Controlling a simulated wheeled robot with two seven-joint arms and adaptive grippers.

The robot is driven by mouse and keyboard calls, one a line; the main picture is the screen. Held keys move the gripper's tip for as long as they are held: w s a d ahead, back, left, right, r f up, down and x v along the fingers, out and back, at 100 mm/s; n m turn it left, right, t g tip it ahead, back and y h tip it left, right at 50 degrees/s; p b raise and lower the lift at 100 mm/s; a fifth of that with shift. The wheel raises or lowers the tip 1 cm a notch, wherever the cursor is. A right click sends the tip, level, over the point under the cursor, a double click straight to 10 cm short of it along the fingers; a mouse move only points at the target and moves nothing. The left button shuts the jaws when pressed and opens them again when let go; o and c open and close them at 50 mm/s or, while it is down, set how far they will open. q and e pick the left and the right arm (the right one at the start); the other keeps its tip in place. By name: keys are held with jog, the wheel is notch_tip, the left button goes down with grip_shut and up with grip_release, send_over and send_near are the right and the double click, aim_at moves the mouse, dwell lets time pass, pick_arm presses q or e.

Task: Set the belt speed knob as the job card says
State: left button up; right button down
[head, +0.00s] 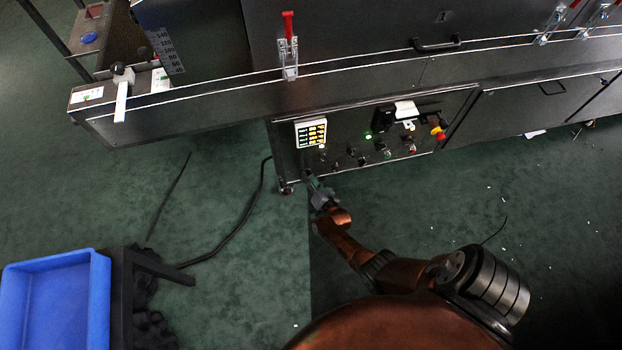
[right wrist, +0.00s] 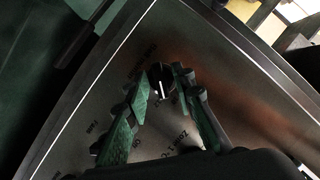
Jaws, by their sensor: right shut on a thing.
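My right gripper (head: 311,180) reaches the lower left part of the control panel (head: 340,165) in the head view. In the right wrist view its green fingers (right wrist: 163,84) are closed about a black knob (right wrist: 161,76) with a white pointer line. Printed labels are around the knob; "Zone 1" and "Fan" can be made out. The label nearest the knob is too blurred to read, so I cannot confirm which knob this is. I cannot make out a readable job card. My left gripper is not in view.
The panel carries a lit readout (head: 311,133), several small knobs, a green lamp (head: 368,135) and a red-and-yellow stop button (head: 438,133). A blue bin (head: 103,300) stands at lower left. A black cable (head: 243,225) lies on the green floor.

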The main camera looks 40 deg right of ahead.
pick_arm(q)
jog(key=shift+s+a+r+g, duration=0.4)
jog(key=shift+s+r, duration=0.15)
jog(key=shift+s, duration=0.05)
pick_arm(e)
jog(key=n+g+h, duration=0.1)
jog(key=n, duration=0.1)
jog(key=n+g+h, duration=0.1)
jog(key=n, duration=0.2)
jog(key=n+h, duration=0.2)
jog(key=shift+w+a+n+g, duration=0.1)
jog(key=shift+a+n+g, duration=0.2)
jog(key=shift+g, duration=0.1)
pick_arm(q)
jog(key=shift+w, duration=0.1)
